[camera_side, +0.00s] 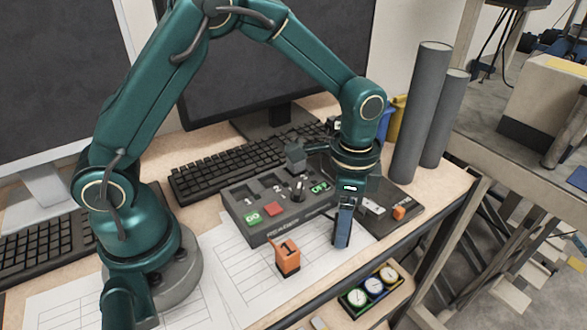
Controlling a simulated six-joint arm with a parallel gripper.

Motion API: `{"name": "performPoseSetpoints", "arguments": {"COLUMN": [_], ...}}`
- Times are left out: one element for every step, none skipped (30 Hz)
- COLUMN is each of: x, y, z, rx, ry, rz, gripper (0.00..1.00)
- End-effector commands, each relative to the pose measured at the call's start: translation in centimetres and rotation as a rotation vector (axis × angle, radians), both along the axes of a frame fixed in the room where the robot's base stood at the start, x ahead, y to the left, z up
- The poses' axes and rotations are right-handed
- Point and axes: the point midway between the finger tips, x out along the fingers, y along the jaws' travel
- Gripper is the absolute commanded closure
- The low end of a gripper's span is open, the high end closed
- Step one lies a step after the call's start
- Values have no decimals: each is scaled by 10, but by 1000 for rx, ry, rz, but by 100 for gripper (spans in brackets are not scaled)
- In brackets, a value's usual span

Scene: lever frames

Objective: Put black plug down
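My gripper (342,232) points straight down at the right front edge of the grey control panel (262,229), above or near the white paper. Its fingers overlap from this side, so I cannot tell whether they are open or shut. I cannot make out a separate black plug between them. A small dark upright piece (298,191) stands on the panel, left of my gripper; I cannot tell whether it is a plug or a lever. An orange plug marked 1 (287,258) stands on the paper in front of the panel.
The panel has green buttons (253,218) and a red one (274,209). A dark unit with an orange part (399,213) lies to the right. Keyboards and monitors stand behind. Grey cylinders (417,115) stand at the back right. A gauge box (371,289) sits below the table edge.

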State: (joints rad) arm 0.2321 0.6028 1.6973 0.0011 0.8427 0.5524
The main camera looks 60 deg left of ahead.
Motion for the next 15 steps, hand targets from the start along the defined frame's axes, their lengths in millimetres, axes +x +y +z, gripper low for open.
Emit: {"name": "performPoseSetpoints", "arguments": {"x": [0, 0, 0, 0, 0, 1, 1, 1, 1, 1, 2, 2, 2, 2, 2], "y": [0, 0, 0, 0, 0, 0, 0, 0, 0, 0, 0, 0, 0, 0, 0], "z": [0, 0, 1, 3, 5, 9, 12, 17, 24, 30, 36, 45, 52, 59, 68], "rx": [0, 0, -1, -1, 0, -1, -1, -1, -1, -1, -2, -2, -2, -2, -2], "ry": [0, 0, -1, -1, -1, -2, -4, -5, -6, -7, -8, -9, -9, -9, -9], "rz": [0, 0, 0, 0, 0, 0, 0, 0, 0, 0, 0, 0, 0, 0, 0], "gripper": [34, 34, 34, 34, 34, 34, 34, 34, 34, 34, 34, 34, 34, 34, 34]}}
